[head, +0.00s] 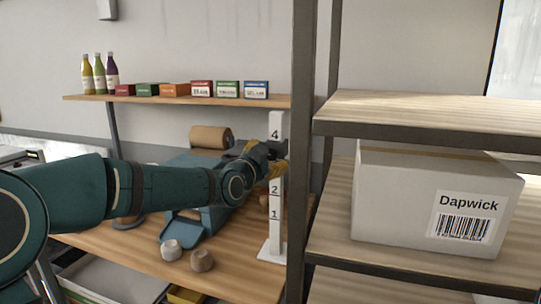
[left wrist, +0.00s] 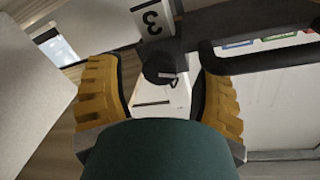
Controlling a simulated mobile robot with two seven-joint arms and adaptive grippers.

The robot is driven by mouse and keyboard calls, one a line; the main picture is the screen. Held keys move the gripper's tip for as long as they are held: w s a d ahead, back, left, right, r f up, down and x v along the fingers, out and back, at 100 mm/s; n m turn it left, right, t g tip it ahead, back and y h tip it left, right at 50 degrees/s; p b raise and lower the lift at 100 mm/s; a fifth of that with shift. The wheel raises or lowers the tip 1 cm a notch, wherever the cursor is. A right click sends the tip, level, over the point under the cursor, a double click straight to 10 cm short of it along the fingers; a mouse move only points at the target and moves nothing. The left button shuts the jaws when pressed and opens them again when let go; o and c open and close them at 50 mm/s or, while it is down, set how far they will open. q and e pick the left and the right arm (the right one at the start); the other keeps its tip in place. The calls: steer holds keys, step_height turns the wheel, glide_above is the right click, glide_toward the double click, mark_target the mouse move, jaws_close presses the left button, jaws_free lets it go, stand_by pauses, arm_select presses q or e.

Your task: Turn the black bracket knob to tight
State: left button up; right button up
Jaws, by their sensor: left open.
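The black bracket knob (left wrist: 160,68) shows in the left wrist view, between the two yellow finger pads of my left gripper (left wrist: 160,92). The gripper is open, with a pad on either side of the knob; I cannot tell if either pad touches it. The black bracket (left wrist: 240,30) runs across the top of that view beside a white post marked 3. In the head view my left gripper (head: 267,160) is at the upper part of the numbered white post (head: 276,205) and hides part of it. My right gripper is not in view.
A dark shelf upright (head: 301,150) stands close right of the post. A white Dapwick box (head: 395,205) sits on the right shelf. A blue device (head: 183,225) and a brown roll (head: 211,137) are behind my arm. Small boxes (head: 202,89) and bottles (head: 99,75) line the upper shelf.

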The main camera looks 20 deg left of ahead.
arm_select(q)
steer(key=shift+w+d, duration=0.15)
steer(key=shift+w, duration=0.6)
steer(key=shift+o, duration=0.2)
jaws_close()
